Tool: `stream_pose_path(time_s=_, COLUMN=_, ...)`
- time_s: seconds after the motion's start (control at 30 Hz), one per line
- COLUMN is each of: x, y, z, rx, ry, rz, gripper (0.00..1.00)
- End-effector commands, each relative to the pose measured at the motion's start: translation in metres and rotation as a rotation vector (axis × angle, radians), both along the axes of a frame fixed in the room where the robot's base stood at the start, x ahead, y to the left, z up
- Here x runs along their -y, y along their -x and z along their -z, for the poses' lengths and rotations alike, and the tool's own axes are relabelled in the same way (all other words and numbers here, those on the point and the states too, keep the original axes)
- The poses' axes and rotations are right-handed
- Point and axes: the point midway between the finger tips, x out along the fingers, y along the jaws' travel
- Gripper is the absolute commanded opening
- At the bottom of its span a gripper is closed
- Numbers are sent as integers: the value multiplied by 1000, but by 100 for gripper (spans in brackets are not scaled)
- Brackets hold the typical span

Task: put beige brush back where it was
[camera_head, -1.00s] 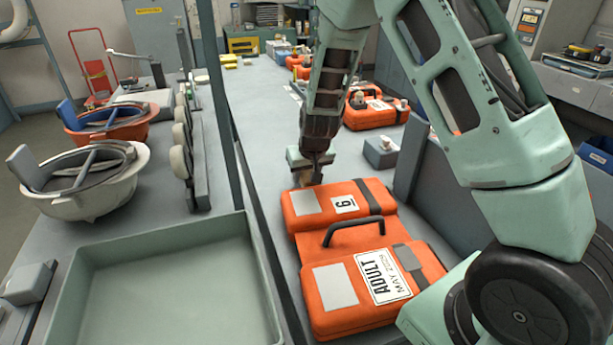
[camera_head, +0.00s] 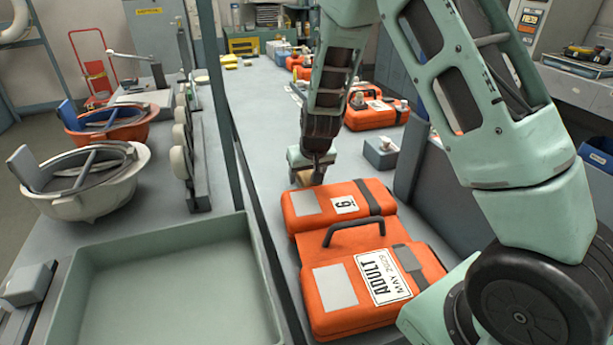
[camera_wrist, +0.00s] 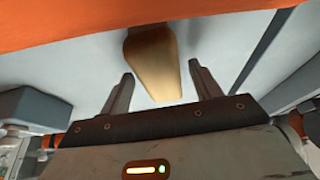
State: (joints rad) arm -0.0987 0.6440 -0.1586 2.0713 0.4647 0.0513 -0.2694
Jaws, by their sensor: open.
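The beige brush shows in the wrist view as a tan, tapered piece (camera_wrist: 153,62); its far end runs under or behind an orange edge and is hidden. My gripper (camera_wrist: 158,88) is open, with one finger on each side of the tapered end and a visible gap to each. In the head view my gripper (camera_head: 307,178) is low behind the orange case marked 6. A small tan patch of the brush (camera_head: 303,178) shows by the fingers. I cannot tell whether the brush touches the case.
An orange case (camera_head: 310,228) with a black handle and an ADULT label lies in front of my gripper. A grey box (camera_head: 381,155) stands to its right. An empty green tray (camera_head: 90,290) is at the front left. More orange cases (camera_head: 372,115) lie farther back.

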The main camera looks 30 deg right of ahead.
Motion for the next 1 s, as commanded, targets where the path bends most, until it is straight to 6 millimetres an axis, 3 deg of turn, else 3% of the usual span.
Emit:
stream_pose_path(time_s=0.4, x=-8, y=31, z=-80, rx=3, ry=-1, rz=-3, gripper=63)
stream_pose_path(time_s=0.53, x=-9, y=37, z=-94, rx=3, ry=0, rz=-4, gripper=63)
stream_pose_path(time_s=0.77, x=-13, y=43, z=-101, rx=-3, ry=-7, rz=-9, gripper=63)
stream_pose_path(time_s=0.87, x=-43, y=58, z=-105, rx=-30, ry=-40, rz=-70, gripper=63)
stream_pose_path(time_s=0.97, x=-100, y=96, z=-114, rx=-90, ry=-96, rz=-201, gripper=63)
stream_pose_path(time_s=1.0, x=-125, y=118, z=-120, rx=-122, ry=-114, rz=-271, gripper=63)
